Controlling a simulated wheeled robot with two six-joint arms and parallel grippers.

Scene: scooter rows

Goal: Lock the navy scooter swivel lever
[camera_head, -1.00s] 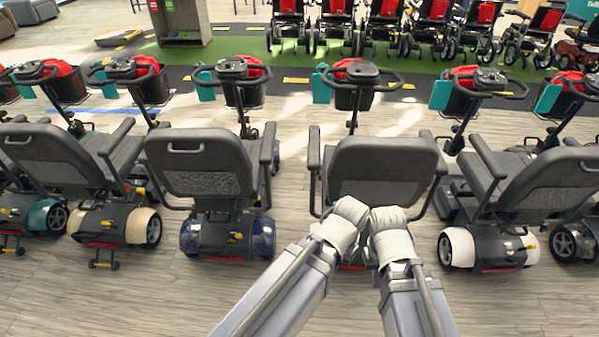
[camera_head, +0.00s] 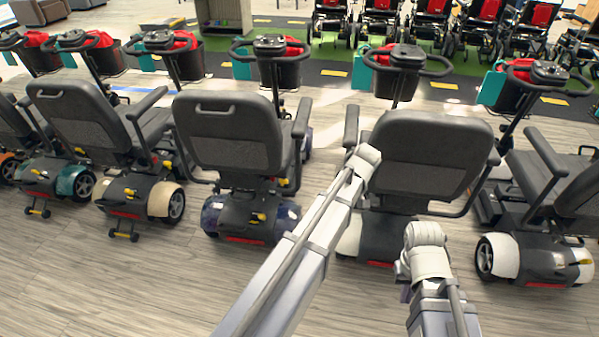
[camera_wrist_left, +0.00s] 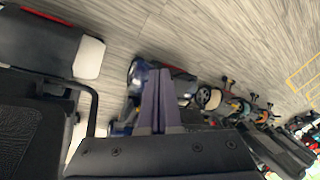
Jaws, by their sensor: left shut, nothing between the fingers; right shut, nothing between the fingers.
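The navy scooter (camera_head: 212,217) stands left of centre in the head view, its grey seat back (camera_head: 228,135) toward me. A small yellow lever (camera_head: 282,181) shows under the right side of its seat. In the left wrist view its navy fender (camera_wrist_left: 137,78) lies behind my left gripper (camera_wrist_left: 155,75), whose purple fingers are together and empty. In the head view my left arm reaches up beside the neighbouring seat, and its fingers are hidden. My right gripper (camera_head: 405,292) is low at right, mostly hidden by its wrist, shut and apart from the scooters.
A white-fendered scooter (camera_head: 385,232) stands just right of the navy one, close behind my left arm. Another white-fendered scooter (camera_head: 505,255) is further right. More scooters line up at left. The wooden floor (camera_head: 130,290) is clear at lower left.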

